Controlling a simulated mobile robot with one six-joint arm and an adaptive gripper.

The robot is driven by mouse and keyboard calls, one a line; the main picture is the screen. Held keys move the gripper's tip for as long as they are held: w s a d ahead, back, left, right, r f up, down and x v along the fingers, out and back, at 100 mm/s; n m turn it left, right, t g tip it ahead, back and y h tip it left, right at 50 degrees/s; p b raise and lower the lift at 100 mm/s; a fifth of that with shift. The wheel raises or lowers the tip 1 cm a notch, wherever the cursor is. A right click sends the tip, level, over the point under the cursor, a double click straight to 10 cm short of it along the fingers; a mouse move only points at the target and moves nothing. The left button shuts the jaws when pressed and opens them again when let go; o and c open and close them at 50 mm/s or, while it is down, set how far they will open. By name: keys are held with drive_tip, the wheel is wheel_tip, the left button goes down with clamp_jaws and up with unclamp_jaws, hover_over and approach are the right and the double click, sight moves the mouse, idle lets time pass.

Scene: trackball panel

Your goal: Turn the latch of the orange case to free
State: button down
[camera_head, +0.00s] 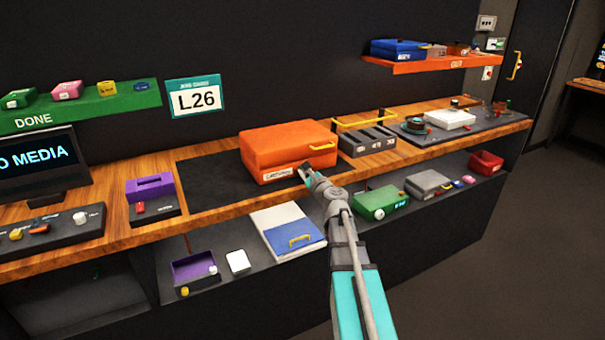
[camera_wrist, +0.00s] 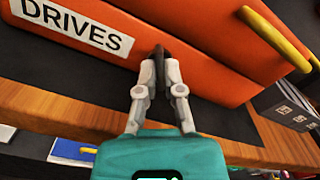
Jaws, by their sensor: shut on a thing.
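The orange case (camera_head: 287,150) sits on the dark mat on the wooden counter, with its lid closed. Its front bears a white label reading DRIVES (camera_wrist: 75,25) in the wrist view, and a yellow handle (camera_head: 321,147) is at its right. My gripper (camera_head: 306,170) is at the case's front face, just right of the label. In the wrist view my gripper (camera_wrist: 159,60) has its fingers closed together on a small dark latch (camera_wrist: 159,50) on the orange front. The fingertips hide part of the latch, and its exact angle is hard to tell.
A black slotted rack (camera_head: 368,141) stands right of the case, and a purple box (camera_head: 150,187) stands to the left. The lower shelf holds a white and blue case (camera_head: 287,232) and a green case (camera_head: 382,202). The dark mat (camera_head: 205,178) is bare left of the case.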

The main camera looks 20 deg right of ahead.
drive_tip(key=m, duration=0.6)
drive_tip(key=shift+d, duration=0.15)
idle(0.3)
drive_tip(key=c, duration=1.1)
unclamp_jaws()
drive_tip(key=shift+f, duration=0.15)
drive_tip(key=shift+o, duration=0.2)
drive_tip(key=s, duration=1.2)
drive_tip(key=shift+d, duration=0.15)
